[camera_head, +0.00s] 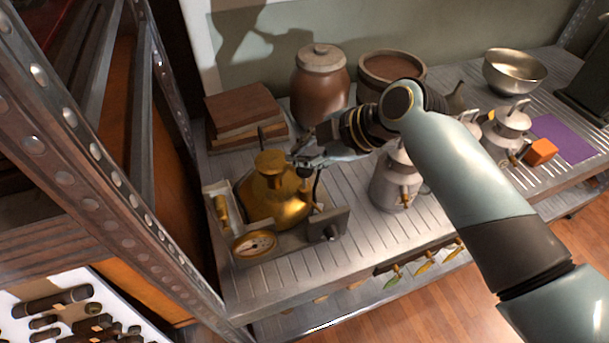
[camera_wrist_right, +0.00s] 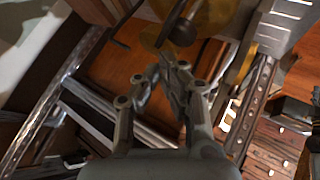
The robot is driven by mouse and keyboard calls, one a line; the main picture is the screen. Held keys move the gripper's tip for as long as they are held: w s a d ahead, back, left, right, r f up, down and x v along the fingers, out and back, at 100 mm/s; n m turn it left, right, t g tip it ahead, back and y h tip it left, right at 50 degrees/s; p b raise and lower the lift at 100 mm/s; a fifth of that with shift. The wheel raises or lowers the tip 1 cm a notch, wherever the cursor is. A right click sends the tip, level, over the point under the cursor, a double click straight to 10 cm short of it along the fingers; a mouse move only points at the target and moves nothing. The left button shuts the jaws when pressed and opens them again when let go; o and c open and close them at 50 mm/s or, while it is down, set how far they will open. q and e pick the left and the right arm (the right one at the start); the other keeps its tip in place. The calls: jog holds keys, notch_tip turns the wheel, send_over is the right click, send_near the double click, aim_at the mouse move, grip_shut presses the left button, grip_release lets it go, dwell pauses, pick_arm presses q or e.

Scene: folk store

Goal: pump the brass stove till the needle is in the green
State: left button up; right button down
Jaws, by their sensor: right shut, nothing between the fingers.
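The brass stove (camera_head: 277,204) stands in a grey frame near the left end of the ribbed metal shelf. Its round gauge (camera_head: 255,244) faces front at the lower left; the needle is too small to read. My right gripper (camera_head: 300,162) is shut and empty, just right of the stove's brass top; I cannot tell if it touches. In the right wrist view the gripper's fingers (camera_wrist_right: 166,76) are together, below a dark round knob (camera_wrist_right: 184,32) and part of the brass body (camera_wrist_right: 212,14). My left gripper is not in view.
Stacked books (camera_head: 242,112), a lidded brown jar (camera_head: 319,82) and a brown pot (camera_head: 391,67) stand behind. A metal can (camera_head: 388,187) stands right of the stove. A riveted upright (camera_head: 120,180) rises at left. An orange block (camera_head: 540,151) and purple mat (camera_head: 567,139) lie farther right.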

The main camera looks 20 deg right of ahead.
aim_at(306, 173)
jog(key=shift+f, duration=0.3)
pick_arm(q)
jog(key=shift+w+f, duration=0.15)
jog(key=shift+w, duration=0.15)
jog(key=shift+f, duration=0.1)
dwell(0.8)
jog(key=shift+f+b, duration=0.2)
jog(key=shift+b, duration=0.1)
pick_arm(e)
jog(key=shift+f, duration=0.4)
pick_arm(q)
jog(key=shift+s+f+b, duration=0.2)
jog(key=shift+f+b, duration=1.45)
pick_arm(e)
jog(key=shift+s+f, duration=0.15)
jog(key=shift+f, duration=0.9)
jog(key=shift+s+f, duration=0.1)
jog(key=shift+f, duration=0.95)
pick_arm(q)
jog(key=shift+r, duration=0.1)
